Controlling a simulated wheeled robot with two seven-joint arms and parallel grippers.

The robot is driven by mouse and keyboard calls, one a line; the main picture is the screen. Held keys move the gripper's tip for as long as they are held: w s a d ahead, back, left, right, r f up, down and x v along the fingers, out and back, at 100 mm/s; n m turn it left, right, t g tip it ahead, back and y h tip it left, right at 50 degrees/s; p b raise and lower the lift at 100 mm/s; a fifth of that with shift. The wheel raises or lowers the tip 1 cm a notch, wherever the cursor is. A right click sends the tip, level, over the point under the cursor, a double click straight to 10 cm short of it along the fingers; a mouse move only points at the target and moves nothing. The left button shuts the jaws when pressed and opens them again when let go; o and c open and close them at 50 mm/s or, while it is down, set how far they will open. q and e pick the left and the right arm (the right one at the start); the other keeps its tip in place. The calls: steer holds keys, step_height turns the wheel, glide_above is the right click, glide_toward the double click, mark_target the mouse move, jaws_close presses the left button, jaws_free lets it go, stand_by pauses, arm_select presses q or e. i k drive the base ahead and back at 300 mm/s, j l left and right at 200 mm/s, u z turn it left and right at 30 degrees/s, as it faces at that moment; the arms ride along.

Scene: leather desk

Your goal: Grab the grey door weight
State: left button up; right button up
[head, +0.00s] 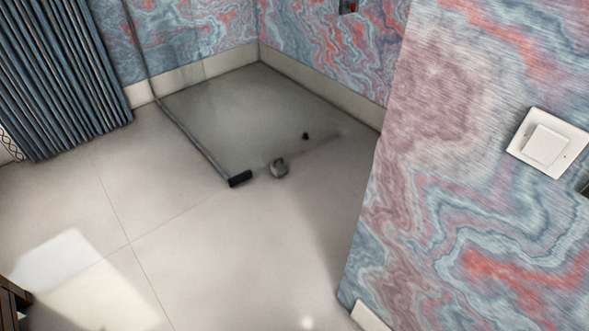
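Neither of my grippers shows in the head view, so nothing is seen touching the weight.
A glass panel with a black foot (239,179) borders a shower-like corner. A small dark object (306,136) lies behind the weight. A patterned wall with a white switch (546,144) fills the right. A blue curtain (60,75) hangs left. The front floor is clear.

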mark_target(278, 167)
steer(key=i+j, duration=0.6)
steer(key=i+j+u, duration=0.25)
steer(key=i, duration=1.1)
steer(key=i+l, duration=0.25)
steer(key=i+l+u, duration=0.15)
steer(key=l, duration=0.3)
steer(key=i+l, duration=0.3)
steer(key=i+l+u, duration=0.1)
steer(key=l, duration=0.3)
steer(key=i+l+u, duration=0.1)
steer(key=l, duration=1.95)
steer(key=i+u, duration=0.05)
